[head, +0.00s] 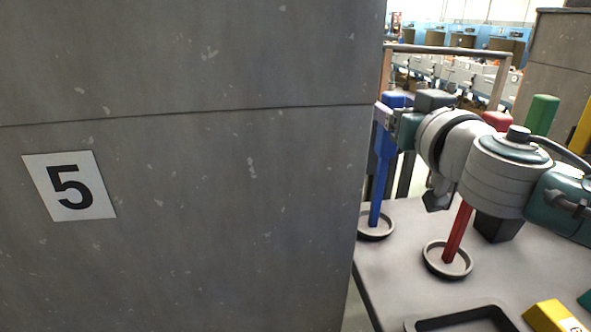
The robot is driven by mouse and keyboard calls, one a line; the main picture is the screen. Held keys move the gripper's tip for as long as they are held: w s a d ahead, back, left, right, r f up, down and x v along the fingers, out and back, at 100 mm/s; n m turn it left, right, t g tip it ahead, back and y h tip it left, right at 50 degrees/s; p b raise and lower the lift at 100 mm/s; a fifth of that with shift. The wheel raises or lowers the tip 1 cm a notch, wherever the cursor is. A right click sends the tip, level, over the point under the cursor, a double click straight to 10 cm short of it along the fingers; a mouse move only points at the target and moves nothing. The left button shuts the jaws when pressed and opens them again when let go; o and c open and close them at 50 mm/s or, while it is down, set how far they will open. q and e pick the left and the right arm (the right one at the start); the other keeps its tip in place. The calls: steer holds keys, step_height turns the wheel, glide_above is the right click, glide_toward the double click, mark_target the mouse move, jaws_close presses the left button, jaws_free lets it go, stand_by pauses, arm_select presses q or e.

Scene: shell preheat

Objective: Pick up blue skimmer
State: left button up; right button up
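The blue skimmer (384,165) stands nearly upright at the right of the head view, its lower end at a round dark dish (389,234). My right gripper (384,114) is at the upper part of its blue handle, coming from the right. One grey finger lies across the near side of the handle; the other finger is hidden, so I cannot tell whether the gripper is closed on it. My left gripper is not in view.
A large grey block (200,220) marked 5 fills the left. A red skimmer (458,232) stands in a second dish (430,262) below my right arm. A green handle (541,115), a yellow block (552,316) and a black tray (462,321) are to the right.

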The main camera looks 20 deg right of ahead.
jaws_close()
stand_by(0.3)
steer(key=shift+r, duration=0.15)
